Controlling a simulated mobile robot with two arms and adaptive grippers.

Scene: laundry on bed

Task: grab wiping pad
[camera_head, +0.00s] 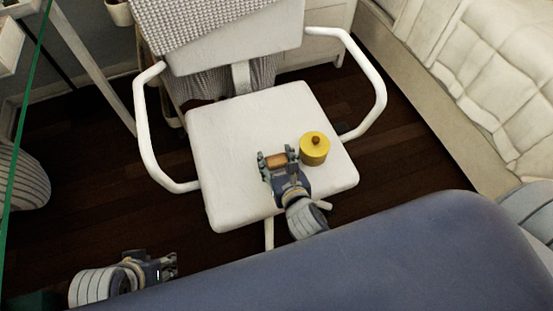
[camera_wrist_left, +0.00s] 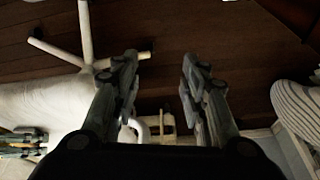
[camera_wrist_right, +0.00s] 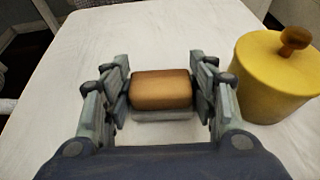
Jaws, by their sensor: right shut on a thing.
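The wiping pad (camera_head: 276,160) is a small block with an orange-brown top and a pale underside. In the head view it is over the white chair seat, between the fingers of my right gripper (camera_head: 277,160). The right wrist view shows the pad (camera_wrist_right: 161,90) gripped at both ends by the fingers of the right gripper (camera_wrist_right: 161,92). Whether its underside touches the seat is unclear. My left gripper (camera_head: 170,265) is low at the left of the head view, away from the pad. In the left wrist view its fingers (camera_wrist_left: 158,75) are wide apart with nothing between them.
A yellow lidded pot (camera_head: 314,149) with a brown knob stands on the chair seat (camera_head: 235,125), just right of the right gripper. White armrests (camera_head: 150,140) flank the seat. A cream sofa or bed (camera_head: 480,70) is at the right. Dark wood floor (camera_head: 90,190) is open at the left.

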